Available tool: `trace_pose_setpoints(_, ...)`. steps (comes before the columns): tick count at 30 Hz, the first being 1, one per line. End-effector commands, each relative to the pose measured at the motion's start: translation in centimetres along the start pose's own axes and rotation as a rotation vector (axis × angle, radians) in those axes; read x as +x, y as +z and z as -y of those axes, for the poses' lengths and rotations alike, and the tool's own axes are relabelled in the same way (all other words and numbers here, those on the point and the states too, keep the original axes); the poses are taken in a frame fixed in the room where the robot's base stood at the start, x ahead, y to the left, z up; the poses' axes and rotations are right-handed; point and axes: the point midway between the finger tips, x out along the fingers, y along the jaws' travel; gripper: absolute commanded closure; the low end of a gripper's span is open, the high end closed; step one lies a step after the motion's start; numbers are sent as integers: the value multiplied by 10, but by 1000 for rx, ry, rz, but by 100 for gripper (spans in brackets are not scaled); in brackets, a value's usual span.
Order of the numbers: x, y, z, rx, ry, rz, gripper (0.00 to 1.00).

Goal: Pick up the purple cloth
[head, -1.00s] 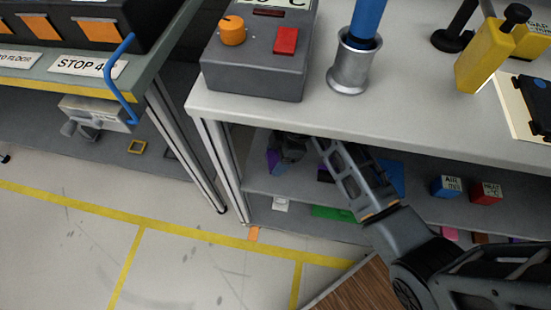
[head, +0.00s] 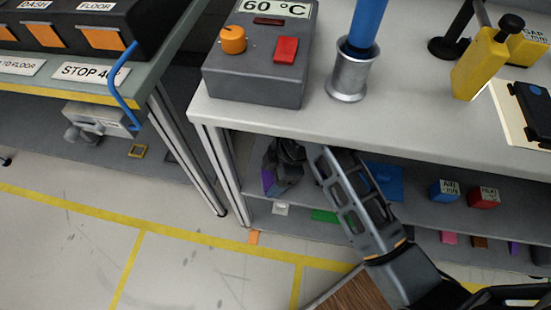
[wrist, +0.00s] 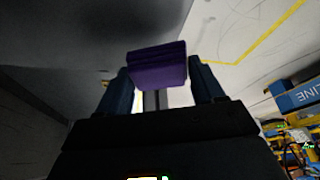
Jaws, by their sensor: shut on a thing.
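The purple cloth (wrist: 157,68) is a folded block between the two fingers of my gripper (wrist: 160,85) in the wrist view. The gripper is shut on it. In the head view a purple patch of the cloth (head: 267,180) shows under the table top, at the left end of the shelf space. My gripper (head: 274,172) is beside it there, dark and partly hidden by the table edge. The fingertips are hard to make out in the head view.
The table top (head: 430,125) overhangs my gripper, and a table leg (head: 222,170) stands just left of it. A blue box (head: 444,190) and a red box (head: 484,197) are on the shelf to the right. Open floor (head: 180,260) lies to the left.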

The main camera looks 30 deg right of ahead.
Motion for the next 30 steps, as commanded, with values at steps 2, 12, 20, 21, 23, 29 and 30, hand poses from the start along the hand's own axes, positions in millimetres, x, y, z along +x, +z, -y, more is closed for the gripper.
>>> trace_pose_setpoints(2,3,-7,17,-2,-3,-2,67)
trace_pose_setpoints(12,12,-28,74,-2,-2,-1,67)
trace_pose_setpoints(20,16,-39,101,-1,-1,0,67)
trace_pose_setpoints(21,16,-40,104,0,-1,0,67)
trace_pose_setpoints(23,17,-41,106,0,0,0,67)
trace_pose_setpoints(29,17,-42,108,0,0,-1,67)
trace_pose_setpoints(30,17,-42,108,0,0,-1,67)
